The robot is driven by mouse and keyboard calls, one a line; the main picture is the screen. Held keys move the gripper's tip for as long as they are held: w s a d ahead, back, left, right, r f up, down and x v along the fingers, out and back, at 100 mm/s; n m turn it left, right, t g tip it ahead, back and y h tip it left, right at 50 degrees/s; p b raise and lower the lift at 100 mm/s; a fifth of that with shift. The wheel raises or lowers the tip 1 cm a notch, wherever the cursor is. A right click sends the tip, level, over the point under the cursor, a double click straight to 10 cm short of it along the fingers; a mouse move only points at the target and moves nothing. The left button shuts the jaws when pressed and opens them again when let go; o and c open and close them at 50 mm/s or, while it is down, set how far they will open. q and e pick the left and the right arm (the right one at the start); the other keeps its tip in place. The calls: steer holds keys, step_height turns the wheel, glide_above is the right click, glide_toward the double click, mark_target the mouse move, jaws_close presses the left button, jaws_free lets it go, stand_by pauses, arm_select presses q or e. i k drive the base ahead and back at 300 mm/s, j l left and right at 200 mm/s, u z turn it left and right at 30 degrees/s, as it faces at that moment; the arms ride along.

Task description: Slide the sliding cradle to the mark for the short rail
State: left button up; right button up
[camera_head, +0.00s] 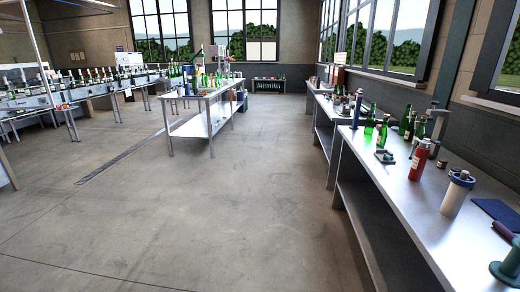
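Neither of my grippers shows in the head view. I cannot make out the sliding cradle, the short rail or its mark for certain. A small dark grey fixture (385,156) with a green top lies on the long metal bench (403,205) at the right, but I cannot tell whether it is the cradle. A grey upright stand (434,123) is farther back on the same bench, among bottles.
Green bottles (382,134), a red bottle (418,163), a white canister (457,195), a dark blue mat (496,210) and a green spool (508,268) crowd the bench. A metal table (190,127) stands mid-room; a bottling line (75,94) runs left. The floor (230,210) between is clear.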

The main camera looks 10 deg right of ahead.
mark_target(346, 112)
steer(key=i+z, duration=0.2)
steer(key=i, duration=0.75)
steer(key=i+z, duration=0.25)
steer(key=i, duration=0.65)
